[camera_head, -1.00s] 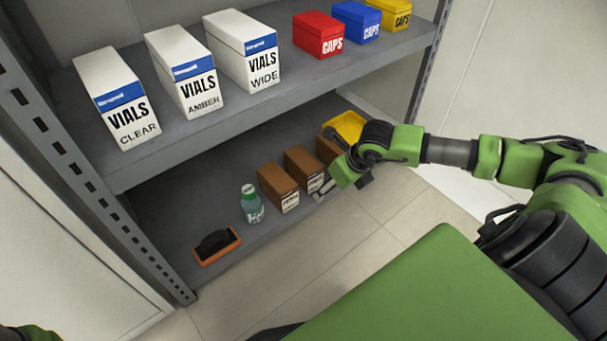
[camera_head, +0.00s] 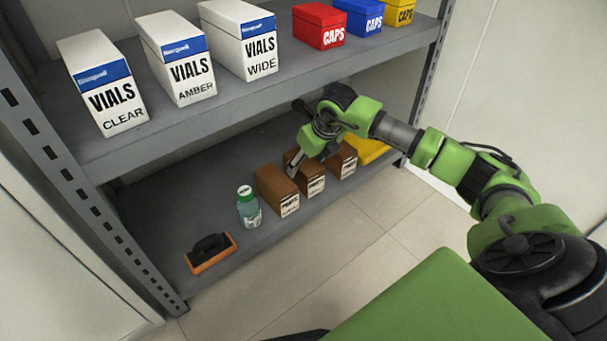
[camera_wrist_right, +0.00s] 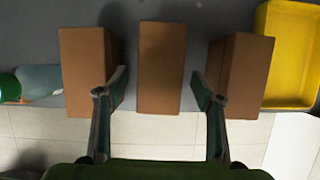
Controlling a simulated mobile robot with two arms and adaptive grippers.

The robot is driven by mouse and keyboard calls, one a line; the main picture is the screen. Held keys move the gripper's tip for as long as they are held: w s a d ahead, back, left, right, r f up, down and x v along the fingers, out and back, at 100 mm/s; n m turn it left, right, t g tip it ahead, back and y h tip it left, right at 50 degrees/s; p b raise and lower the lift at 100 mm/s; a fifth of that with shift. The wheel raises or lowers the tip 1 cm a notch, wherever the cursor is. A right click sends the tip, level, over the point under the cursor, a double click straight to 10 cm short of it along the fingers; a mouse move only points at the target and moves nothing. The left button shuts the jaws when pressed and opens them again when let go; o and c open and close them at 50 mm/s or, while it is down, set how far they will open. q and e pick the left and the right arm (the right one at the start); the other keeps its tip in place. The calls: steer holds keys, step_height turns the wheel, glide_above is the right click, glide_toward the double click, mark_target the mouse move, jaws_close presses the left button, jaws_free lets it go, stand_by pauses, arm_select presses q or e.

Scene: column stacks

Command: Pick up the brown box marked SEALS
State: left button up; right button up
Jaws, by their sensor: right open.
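Three brown boxes stand in a row on the lower shelf: a left one (camera_head: 275,192), a middle one (camera_head: 311,184) and a right one (camera_head: 346,163). Their white front labels are too small to read, so I cannot tell which says SEALS. My right gripper (camera_head: 306,163) is open above the middle box, partly covering it. In the right wrist view the middle box (camera_wrist_right: 162,70) lies between the open fingers (camera_wrist_right: 159,84). The left box (camera_wrist_right: 85,72) and right box (camera_wrist_right: 243,75) flank it, each partly overlapped by a finger. My left gripper is not in view.
A yellow bin (camera_head: 368,150) is at the right. The upper shelf (camera_head: 215,105), holding vials and caps boxes, is close above my right arm.

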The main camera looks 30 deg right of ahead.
steer(key=b+x, duration=0.3)
steer(key=x, duration=0.1)
steer(key=shift+w+f, duration=0.1)
steer(key=shift+f, duration=0.3)
steer(key=shift+r, duration=0.1)
steer(key=shift+f, duration=0.3)
steer(key=shift+c, duration=0.3)
steer(key=c, duration=1.3)
